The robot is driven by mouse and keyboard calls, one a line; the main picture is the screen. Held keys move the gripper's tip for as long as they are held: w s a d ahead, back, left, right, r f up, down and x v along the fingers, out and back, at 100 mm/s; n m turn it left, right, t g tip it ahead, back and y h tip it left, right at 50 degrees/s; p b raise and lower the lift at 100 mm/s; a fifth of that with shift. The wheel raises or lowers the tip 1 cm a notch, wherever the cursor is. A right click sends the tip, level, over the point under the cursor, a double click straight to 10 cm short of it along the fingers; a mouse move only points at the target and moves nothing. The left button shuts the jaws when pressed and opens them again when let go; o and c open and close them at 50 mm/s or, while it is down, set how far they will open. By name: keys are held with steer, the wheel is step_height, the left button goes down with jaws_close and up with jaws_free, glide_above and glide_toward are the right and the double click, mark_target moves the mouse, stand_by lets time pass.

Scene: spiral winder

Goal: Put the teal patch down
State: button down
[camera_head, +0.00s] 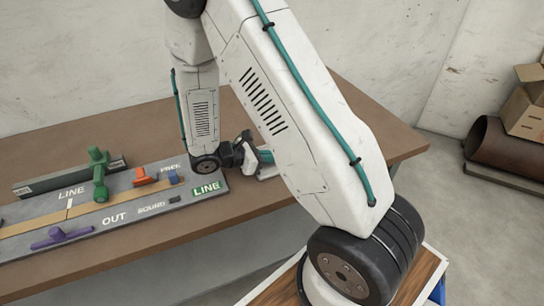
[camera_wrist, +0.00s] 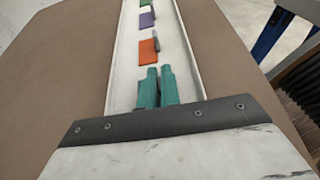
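In the wrist view my gripper (camera_wrist: 158,72) reaches over the near end of a long white tray (camera_wrist: 119,70). Two narrow teal uprights stand close together at its front, with only a thin gap between them. The teal patch (camera_wrist: 166,98) is at these uprights, in the same colour, so its outline is hard to tell from the fingers. My gripper looks shut on it. In the head view my gripper (camera_head: 258,152) is low over the table, right of the LINE sign. I cannot tell whether the patch touches the tray.
An orange patch (camera_wrist: 150,52), a purple patch (camera_wrist: 147,20) and a green patch (camera_wrist: 145,2) lie along the tray. A grey panel (camera_head: 95,226) with a green lever (camera_head: 99,172) stands left on the brown table (camera_head: 352,110). Boxes (camera_head: 526,112) stand far right.

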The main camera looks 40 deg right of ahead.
steer(key=shift+f, duration=0.2)
steer(key=c, duration=1.6)
jaws_free()
